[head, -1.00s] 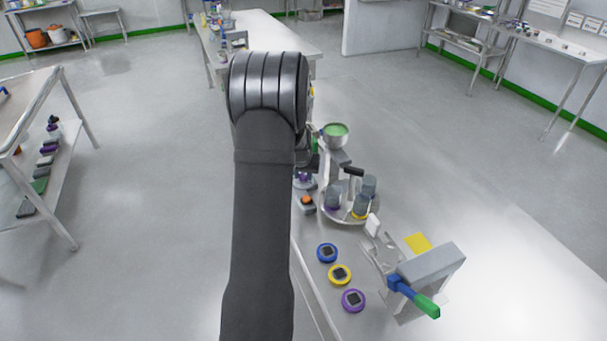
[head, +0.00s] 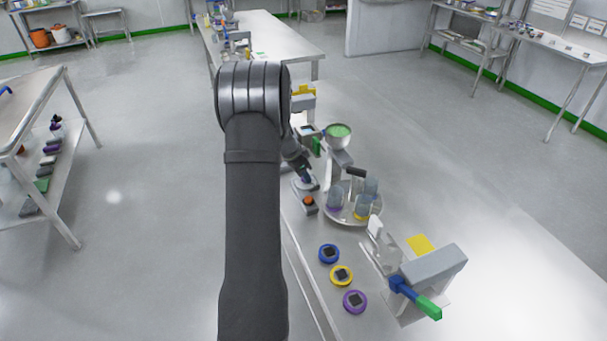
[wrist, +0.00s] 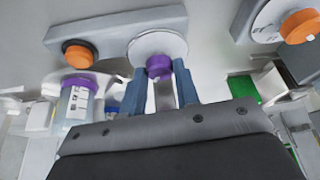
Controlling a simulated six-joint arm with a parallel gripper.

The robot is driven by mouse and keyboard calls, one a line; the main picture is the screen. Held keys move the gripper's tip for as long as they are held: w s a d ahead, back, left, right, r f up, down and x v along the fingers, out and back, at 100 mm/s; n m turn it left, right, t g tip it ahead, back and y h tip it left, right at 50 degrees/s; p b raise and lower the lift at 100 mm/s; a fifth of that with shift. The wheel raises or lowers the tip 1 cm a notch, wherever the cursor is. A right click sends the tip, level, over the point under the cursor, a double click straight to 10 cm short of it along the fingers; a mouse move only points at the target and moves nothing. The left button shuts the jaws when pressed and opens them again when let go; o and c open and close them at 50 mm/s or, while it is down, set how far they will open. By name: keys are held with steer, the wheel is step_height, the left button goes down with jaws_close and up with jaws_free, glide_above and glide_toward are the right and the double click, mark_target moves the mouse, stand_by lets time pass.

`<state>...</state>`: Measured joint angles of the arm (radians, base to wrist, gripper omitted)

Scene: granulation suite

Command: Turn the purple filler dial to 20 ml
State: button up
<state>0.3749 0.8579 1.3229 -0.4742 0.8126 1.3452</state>
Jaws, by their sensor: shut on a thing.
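The purple filler dial (wrist: 157,64) sits on a white disc (wrist: 160,43) on a grey base in the wrist view. My gripper (wrist: 161,76) has its two blue fingers on either side of the dial, shut on it. In the head view my gripper (head: 306,179) is down at the small filler base, just behind an orange button (head: 308,201), and hides the dial. The button also shows in the wrist view (wrist: 77,54). I cannot read any scale marks or the dial's setting.
A round tray (head: 350,217) with several cups and a hopper with green contents (head: 338,132) stand close on the right. Blue (head: 328,253), yellow (head: 341,275) and purple (head: 355,300) round pieces lie nearer. A second orange knob (wrist: 299,26) is right in the wrist view.

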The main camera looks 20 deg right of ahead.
steer(key=shift+m+g, duration=0.4)
steer(key=shift+m, duration=0.4)
steer(key=o, duration=1)
steer(key=shift+a+r, duration=0.1)
steer(key=v, duration=1.7)
steer(key=shift+w+r, duration=0.1)
steer(key=shift+r, duration=0.05)
